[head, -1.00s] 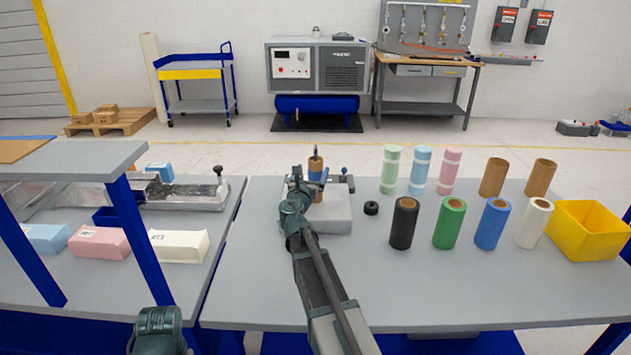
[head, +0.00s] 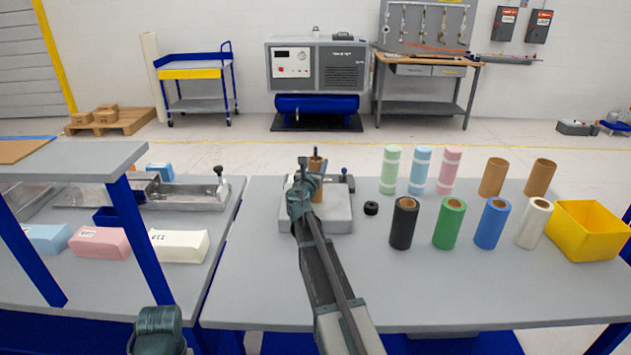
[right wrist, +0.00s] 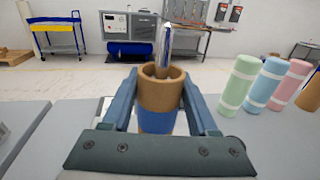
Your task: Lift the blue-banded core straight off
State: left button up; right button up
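The blue-banded core (right wrist: 160,95) is a brown cardboard tube with a blue band around its lower part. It stands upright around a shiny metal post (right wrist: 166,45) in the right wrist view.
The table front (head: 460,290) is clear.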

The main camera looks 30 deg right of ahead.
grip_shut()
jog(key=shift+r, duration=0.2)
